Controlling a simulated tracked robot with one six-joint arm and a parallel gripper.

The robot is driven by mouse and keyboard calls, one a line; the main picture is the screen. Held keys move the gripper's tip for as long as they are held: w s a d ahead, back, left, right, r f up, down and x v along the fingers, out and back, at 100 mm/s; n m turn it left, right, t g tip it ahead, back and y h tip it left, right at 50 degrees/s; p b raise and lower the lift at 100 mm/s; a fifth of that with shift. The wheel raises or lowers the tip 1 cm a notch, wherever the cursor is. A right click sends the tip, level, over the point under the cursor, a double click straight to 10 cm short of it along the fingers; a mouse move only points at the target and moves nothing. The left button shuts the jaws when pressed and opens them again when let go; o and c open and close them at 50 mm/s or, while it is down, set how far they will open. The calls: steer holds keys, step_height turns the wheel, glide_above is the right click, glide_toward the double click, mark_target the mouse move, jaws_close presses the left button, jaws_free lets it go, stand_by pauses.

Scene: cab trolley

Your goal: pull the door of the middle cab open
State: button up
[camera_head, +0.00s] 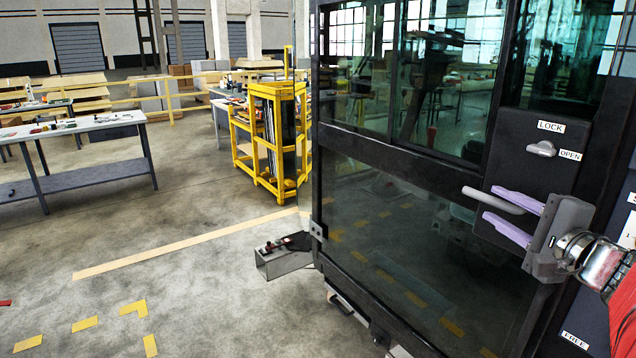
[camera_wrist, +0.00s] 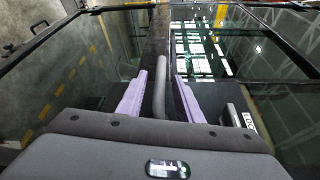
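The cab door (camera_head: 400,220) is a black frame with dark glass panes and fills the right half of the head view. My gripper (camera_head: 511,215) has purple fingers, one above and one below the handle. In the wrist view the handle (camera_wrist: 159,90) runs between the two spread fingers (camera_wrist: 158,95), with gaps visible on both sides. The door looks closed against its frame.
A grey metal box step (camera_head: 285,262) juts out at the cab's lower left. A yellow rack (camera_head: 270,135) and a workbench (camera_head: 75,150) stand farther back left. The concrete floor left of the door is clear, with yellow tape lines.

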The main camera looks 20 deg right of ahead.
mark_target(494, 204)
steer(key=shift+w+d+f, duration=0.15)
steer(key=shift+w, duration=2.5)
steer(key=shift+c, duration=0.4)
jaws_close()
steer(key=shift+f, duration=0.1)
